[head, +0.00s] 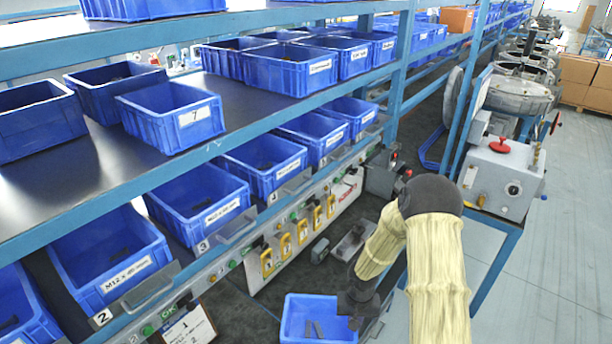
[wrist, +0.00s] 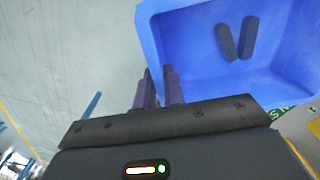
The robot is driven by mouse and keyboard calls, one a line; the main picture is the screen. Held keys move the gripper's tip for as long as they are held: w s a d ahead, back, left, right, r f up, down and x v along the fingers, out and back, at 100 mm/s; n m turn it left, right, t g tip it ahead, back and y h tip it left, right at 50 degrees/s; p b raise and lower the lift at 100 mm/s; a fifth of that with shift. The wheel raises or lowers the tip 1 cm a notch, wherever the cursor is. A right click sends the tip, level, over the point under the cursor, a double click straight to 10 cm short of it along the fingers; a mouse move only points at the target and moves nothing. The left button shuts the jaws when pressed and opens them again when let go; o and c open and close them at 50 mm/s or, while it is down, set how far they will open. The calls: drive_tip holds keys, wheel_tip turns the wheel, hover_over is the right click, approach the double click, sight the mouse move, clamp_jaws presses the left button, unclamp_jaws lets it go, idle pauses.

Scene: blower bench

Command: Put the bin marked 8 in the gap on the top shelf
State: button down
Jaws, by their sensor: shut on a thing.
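A small blue bin (head: 318,310) with two dark pieces in it is at the bottom of the head view, in front of the shelves. In the wrist view the bin (wrist: 280,85) fills the upper right. My gripper (head: 352,303) is shut on the bin's wall at its right side in the head view. The fingers (wrist: 158,88) show at the bin's edge in the wrist view. No number is visible on this bin. A blue bin marked 7 (head: 170,117) stands on the upper black shelf, with bare shelf (head: 235,92) to its right.
Several blue bins (head: 305,68) stand right of the bare shelf. A lower row holds labelled bins (head: 200,202). A blue upright (head: 402,55) and a grey control box with a red knob (head: 500,170) stand to the right. Open floor (head: 570,230) lies at far right.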

drive_tip(key=shift+d+f+n, duration=0.2)
drive_tip(key=shift+d+n, duration=0.2)
drive_tip(key=shift+d, duration=0.4)
